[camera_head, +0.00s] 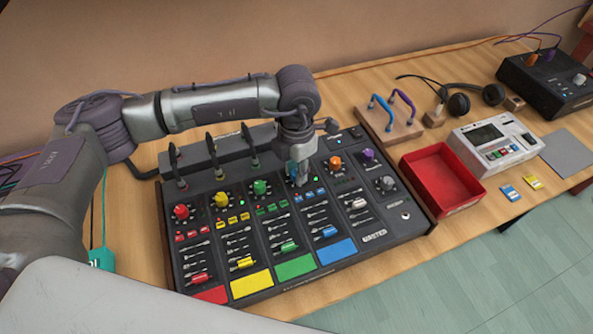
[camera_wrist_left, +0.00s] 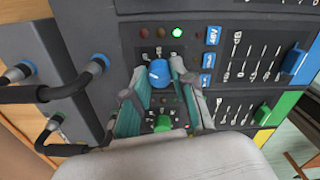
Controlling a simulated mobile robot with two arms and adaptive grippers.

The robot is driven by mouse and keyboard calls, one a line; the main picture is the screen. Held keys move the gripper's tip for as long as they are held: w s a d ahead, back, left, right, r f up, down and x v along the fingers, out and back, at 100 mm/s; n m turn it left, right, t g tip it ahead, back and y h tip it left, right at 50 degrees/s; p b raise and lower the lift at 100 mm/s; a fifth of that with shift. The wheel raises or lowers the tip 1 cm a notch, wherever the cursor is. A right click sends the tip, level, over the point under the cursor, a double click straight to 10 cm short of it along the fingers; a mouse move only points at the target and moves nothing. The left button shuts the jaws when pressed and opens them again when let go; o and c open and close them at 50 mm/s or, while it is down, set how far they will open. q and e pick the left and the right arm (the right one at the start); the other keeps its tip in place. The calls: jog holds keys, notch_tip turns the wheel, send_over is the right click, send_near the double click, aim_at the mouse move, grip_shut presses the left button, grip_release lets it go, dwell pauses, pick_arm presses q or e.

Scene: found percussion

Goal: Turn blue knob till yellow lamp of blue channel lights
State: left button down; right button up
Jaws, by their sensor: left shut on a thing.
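The mixer (camera_head: 385,235) lies on the wooden table, with coloured channels side by side. My left gripper (camera_head: 301,178) points down over the blue channel and is shut on the blue knob. In the head view the gripper mostly covers this knob. In the left wrist view the blue knob (camera_wrist_left: 159,74) sits between the fingertips of my left gripper (camera_wrist_left: 158,82). My right gripper is not in view.
Neighbouring knobs are close: green (camera_head: 260,187) on the left and orange (camera_head: 335,162) on the right. Black cables (camera_head: 214,155) stand behind the mixer. A red tray (camera_head: 440,178), a white device (camera_head: 497,140) and headphones (camera_head: 460,103) lie to the right.

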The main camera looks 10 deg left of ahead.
pick_arm(q)
jog(key=shift+r, duration=0.1)
jog(key=c, duration=0.9)
grip_release()
jog(key=shift+c, duration=0.2)
notch_tip(320, 180, up, 12)
